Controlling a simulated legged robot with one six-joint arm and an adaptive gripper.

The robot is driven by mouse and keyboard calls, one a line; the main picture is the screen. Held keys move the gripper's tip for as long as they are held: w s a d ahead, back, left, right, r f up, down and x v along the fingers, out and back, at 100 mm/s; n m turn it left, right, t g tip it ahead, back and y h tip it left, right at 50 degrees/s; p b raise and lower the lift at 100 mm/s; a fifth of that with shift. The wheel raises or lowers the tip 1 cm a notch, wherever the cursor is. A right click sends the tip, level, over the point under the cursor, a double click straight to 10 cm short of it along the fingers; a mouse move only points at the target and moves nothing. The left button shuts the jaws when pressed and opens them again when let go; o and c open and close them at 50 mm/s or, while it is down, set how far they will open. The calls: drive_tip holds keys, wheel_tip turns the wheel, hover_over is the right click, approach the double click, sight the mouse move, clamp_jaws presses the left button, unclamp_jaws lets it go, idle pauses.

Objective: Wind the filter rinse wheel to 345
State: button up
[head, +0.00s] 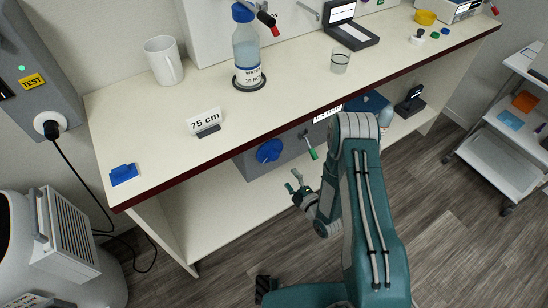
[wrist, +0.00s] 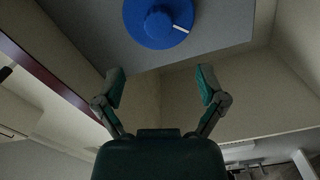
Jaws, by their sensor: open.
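A round blue wheel (head: 269,151) sits on the front of a grey box (head: 240,166) under the counter. In the wrist view the wheel (wrist: 140,20) is near the top, partly cut off by the edge, with a raised hub. A white line on the hub points to the lower right in that view. No scale numbers are readable. My gripper (head: 295,181) is open and empty, in front of the lower shelf area, right of and below the wheel in the head view. In the wrist view my gripper's fingers (wrist: 161,84) are spread below the wheel, apart from it.
The counter's dark red edge (head: 215,159) overhangs above. A bottle (head: 247,52), a mug (head: 163,61) and a "75 cm" sign (head: 205,121) stand on the counter. Left of my gripper the shelf is clear.

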sight(275, 158)
drive_tip(key=x, duration=1)
drive_tip(key=shift+w+a, duration=0.25)
drive_tip(key=shift+w, duration=0.05)
drive_tip(key=c, duration=1.1)
